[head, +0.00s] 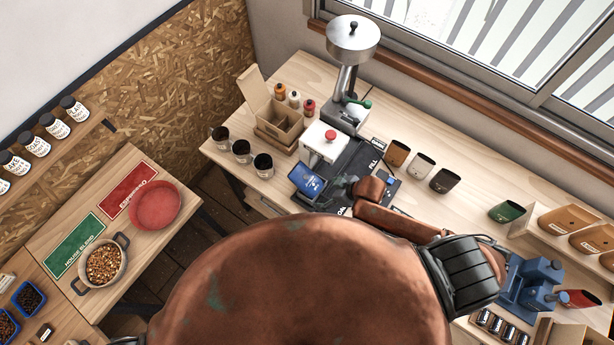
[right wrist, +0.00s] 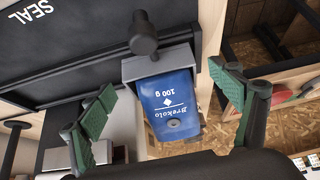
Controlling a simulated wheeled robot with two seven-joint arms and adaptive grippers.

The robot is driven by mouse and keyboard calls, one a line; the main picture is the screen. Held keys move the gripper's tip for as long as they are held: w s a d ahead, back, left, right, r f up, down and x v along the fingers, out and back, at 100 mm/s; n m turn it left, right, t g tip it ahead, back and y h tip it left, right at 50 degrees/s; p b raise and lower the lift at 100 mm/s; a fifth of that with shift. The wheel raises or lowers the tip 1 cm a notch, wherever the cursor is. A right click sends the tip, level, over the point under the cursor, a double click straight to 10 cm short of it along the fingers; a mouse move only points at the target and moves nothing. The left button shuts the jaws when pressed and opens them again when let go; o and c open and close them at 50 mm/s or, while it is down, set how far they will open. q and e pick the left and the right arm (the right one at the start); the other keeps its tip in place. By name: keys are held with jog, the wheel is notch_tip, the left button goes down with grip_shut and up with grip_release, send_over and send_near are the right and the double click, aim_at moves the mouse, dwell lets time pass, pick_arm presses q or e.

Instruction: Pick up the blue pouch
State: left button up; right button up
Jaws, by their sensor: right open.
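The blue pouch (head: 308,180) with white lettering and "100 g" lies tilted at the front of a black station on the back bench. In the right wrist view the blue pouch (right wrist: 168,108) has one end at a grey bracket with a black knob (right wrist: 143,38). My right gripper (head: 342,190) is just right of the pouch in the head view. In the right wrist view my right gripper (right wrist: 165,90) is open, its green-padded fingers apart on either side of the pouch, with gaps visible. My left gripper is not in view.
A white press with a red knob (head: 325,142) and a tall metal machine (head: 352,40) stand behind the pouch. Dark cups (head: 241,150) and an open cardboard box (head: 275,120) are to the left. Brown, white and black pouches (head: 421,165) stand to the right.

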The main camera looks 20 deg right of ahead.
aim_at(311, 182)
jog(key=w+a, duration=0.2)
jog(key=shift+w+a+r+p, duration=0.1)
jog(key=shift+w+r+p, duration=0.05)
jog(key=shift+w+p, duration=0.2)
jog(key=w+a, duration=0.2)
jog(key=w, duration=0.1)
jog(key=shift+a+p, duration=0.1)
jog(key=shift+p, duration=0.3)
jog(key=shift+w+a+f+p, duration=0.2)
jog(key=shift+w+a, duration=0.15)
jog(key=shift+w, duration=0.1)
jog(key=shift+w+a+f+p, duration=0.15)
jog(key=shift+w+a, duration=0.2)
jog(key=shift+w, duration=0.1)
jog(key=shift+w+f, duration=0.25)
jog(key=shift+f, duration=0.1)
jog(key=shift+s, duration=0.2)
jog(key=shift+c, duration=0.4)
jog(key=shift+w, duration=0.15)
jog(key=c, duration=0.7)
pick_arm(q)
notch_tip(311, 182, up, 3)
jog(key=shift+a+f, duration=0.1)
pick_arm(e)
jog(key=shift+c, duration=1.2)
